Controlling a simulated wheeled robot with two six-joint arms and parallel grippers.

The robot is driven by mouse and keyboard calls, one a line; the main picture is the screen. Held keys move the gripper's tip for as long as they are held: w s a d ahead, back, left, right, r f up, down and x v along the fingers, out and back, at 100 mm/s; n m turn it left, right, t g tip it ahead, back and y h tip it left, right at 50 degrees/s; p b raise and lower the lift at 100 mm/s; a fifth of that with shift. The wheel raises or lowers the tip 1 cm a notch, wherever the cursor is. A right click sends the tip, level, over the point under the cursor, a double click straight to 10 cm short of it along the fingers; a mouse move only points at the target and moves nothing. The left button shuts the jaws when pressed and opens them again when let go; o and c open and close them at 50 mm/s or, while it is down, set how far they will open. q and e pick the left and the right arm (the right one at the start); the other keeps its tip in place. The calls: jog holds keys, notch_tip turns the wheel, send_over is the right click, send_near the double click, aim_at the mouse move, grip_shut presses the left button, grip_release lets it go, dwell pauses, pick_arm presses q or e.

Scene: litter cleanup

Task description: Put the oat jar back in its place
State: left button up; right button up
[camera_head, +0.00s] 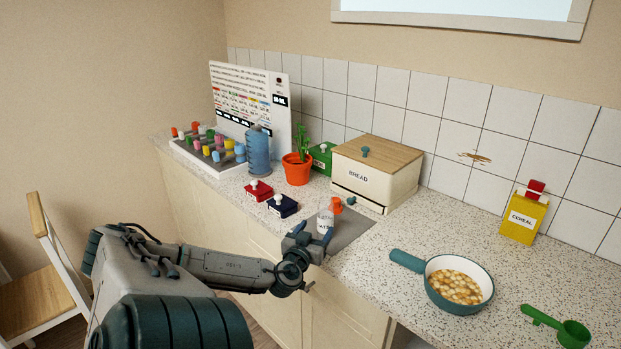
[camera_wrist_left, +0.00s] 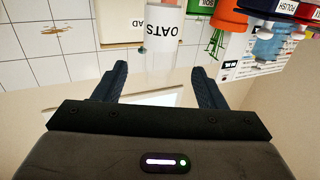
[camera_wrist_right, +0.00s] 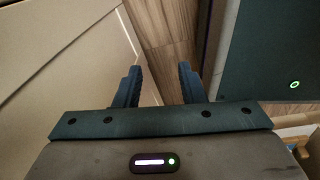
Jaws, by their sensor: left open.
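In the left wrist view the jar (camera_wrist_left: 163,40) appears upside down, just beyond and between the fingertips. My left gripper (camera_head: 308,238) is open at the near side of the jar; it also shows in the left wrist view (camera_wrist_left: 160,75). I cannot tell whether the fingers touch the jar. My right gripper (camera_wrist_right: 158,80) is open and empty, pointing down beside a cabinet front.
The bread box (camera_head: 360,183) stands behind the jar, with an orange item (camera_head: 337,205) between. A red box (camera_head: 258,191), navy box (camera_head: 284,206) and potted plant (camera_head: 297,168) are left. A pan (camera_head: 458,284), green scoop (camera_head: 560,329) and cereal box (camera_head: 523,218) are right.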

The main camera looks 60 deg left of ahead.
pick_arm(q)
jog(key=s+d+f+m+g+h, duration=0.2)
jog(key=d+f+h, duration=0.1)
jog(key=d+f, duration=0.55)
jog(key=s+d+f+m+g+h, duration=0.2)
jog(key=d+f, duration=0.3)
jog(key=f, duration=0.6)
jog(key=s+d+f+g, duration=0.1)
jog(key=s+f, duration=0.2)
jog(key=f, duration=0.4)
jog(key=s+f+m+g+h, duration=0.1)
jog(key=s+f+g, duration=0.1)
jog(key=s+f, duration=0.35)
jog(key=s+d+f+g, duration=0.1)
jog(key=s+f, duration=0.1)
jog(key=f, duration=0.7)
jog(key=s+d+f+m+g+h, duration=0.1)
jog(key=s+d+f+g+h, duration=0.1)
jog(key=s+d+f, duration=0.7)
jog(key=s+d+f+m+g+h, duration=0.1)
jog(key=s+d+f+g, duration=0.2)
jog(key=s+d+f, duration=0.6)
jog(key=s+f, duration=0.2)
jog(key=s, duration=0.3)
jog(key=shift+s+d+f+m+h, duration=0.2)
jog(key=shift+s+m+h, duration=0.1)
jog(key=shift+h, duration=0.1)
